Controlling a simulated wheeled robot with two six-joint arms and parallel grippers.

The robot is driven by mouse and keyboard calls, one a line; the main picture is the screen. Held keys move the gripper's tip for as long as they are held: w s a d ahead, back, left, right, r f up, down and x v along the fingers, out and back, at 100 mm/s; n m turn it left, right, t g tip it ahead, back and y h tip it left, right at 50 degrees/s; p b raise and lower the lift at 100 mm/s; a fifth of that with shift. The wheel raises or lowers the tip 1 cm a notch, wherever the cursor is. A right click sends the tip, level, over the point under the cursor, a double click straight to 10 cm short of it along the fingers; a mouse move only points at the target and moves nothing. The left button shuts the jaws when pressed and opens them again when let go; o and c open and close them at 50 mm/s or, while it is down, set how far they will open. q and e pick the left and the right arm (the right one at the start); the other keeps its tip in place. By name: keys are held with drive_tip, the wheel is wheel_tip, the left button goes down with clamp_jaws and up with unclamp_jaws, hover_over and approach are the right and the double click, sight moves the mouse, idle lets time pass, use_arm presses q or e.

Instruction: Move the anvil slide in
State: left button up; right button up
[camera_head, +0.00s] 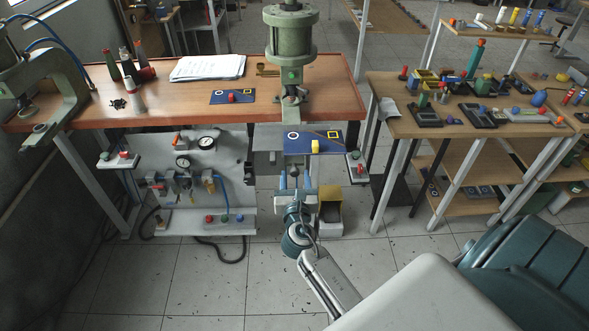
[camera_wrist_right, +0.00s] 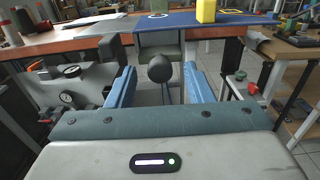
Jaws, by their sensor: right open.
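The anvil slide, with a blue plate (camera_head: 325,137) on top, sticks out from under the green press (camera_head: 291,40), beyond the table's front edge. A yellow block (camera_head: 315,146) sits on the plate; both show at the top of the right wrist view, the plate (camera_wrist_right: 178,22) and the block (camera_wrist_right: 206,11). A dark ball knob (camera_wrist_right: 160,68) hangs below the plate at the slide's front. My right gripper (camera_head: 296,180) is open below the plate. Its blue fingers (camera_wrist_right: 160,84) stand on both sides of the knob, with gaps visible. My left gripper is not in view.
A grey panel with gauges (camera_head: 207,143) hangs under the table, left of my right gripper. Small button boxes (camera_head: 357,168) stick out beside the slide. A second blue plate (camera_head: 232,97) lies on the wooden table (camera_head: 200,108).

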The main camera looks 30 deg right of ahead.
drive_tip(key=shift+x, duration=1.35)
clamp_jaws()
drive_tip(key=x, duration=0.8)
drive_tip(key=shift+w+d, duration=0.2)
drive_tip(key=shift+w, duration=0.2)
unclamp_jaws()
drive_tip(key=shift+s+a, duration=0.1)
